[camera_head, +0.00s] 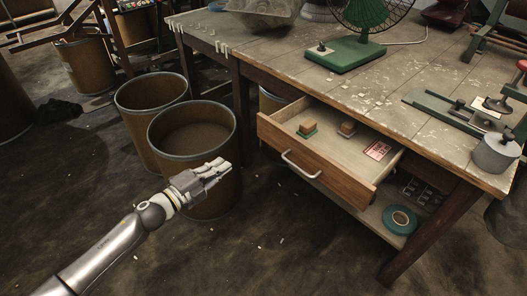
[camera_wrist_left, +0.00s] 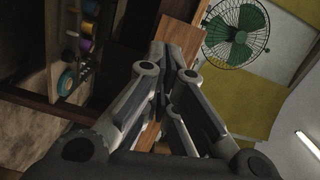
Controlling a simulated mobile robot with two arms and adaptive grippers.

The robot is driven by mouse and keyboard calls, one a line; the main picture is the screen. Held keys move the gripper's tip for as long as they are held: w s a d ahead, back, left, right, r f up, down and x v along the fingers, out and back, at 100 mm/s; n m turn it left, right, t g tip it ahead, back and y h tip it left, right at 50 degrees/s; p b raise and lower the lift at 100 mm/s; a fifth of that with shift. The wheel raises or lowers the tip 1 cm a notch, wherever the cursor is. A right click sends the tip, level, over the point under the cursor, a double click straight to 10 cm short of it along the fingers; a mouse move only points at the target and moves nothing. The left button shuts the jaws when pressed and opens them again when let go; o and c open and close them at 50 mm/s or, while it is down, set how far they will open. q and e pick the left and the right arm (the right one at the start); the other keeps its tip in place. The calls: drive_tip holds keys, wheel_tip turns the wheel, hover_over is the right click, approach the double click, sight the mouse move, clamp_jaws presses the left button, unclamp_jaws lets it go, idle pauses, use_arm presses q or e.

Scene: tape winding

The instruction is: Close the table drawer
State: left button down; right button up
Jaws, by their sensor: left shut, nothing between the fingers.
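The table drawer (camera_head: 325,172) is pulled out from under the worktable (camera_head: 295,88). Its wooden front faces the lower left and carries a metal handle (camera_head: 301,165). Inside it lie small blocks and a red-and-white label. My left gripper (camera_head: 222,168) is shut and empty, to the left of the drawer front and apart from it in the head view. In the left wrist view my left gripper (camera_wrist_left: 168,75) shows its closed fingers, with a wooden surface behind them that they partly hide. My right gripper is in neither view.
Two brown bins (camera_head: 193,135) (camera_head: 150,95) stand left of the drawer, the nearer one behind my left gripper. A green fan (camera_head: 345,53) stands on the table. A teal tape roll (camera_head: 400,219) lies on the shelf below the drawer. The floor in front is mostly clear.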

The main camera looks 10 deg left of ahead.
sight(270, 135)
use_arm(q)
drive_tip(key=w+d+r, duration=0.1)
drive_tip(key=w+d, duration=0.2)
drive_tip(key=w+d+r+m+h, duration=0.1)
drive_tip(key=w+d, duration=0.2)
drive_tip(key=w+d+m+b, duration=0.1)
drive_tip(key=w+d, duration=0.2)
drive_tip(key=shift+w+d+r+h, duration=0.25)
drive_tip(key=shift+r+h, duration=0.05)
drive_tip(key=shift+r, duration=0.1)
drive_tip(key=shift+w+d, duration=0.4)
drive_tip(key=shift+w, duration=0.2)
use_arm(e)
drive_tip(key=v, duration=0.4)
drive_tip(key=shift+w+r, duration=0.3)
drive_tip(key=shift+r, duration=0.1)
use_arm(q)
drive_tip(key=shift+d, duration=0.1)
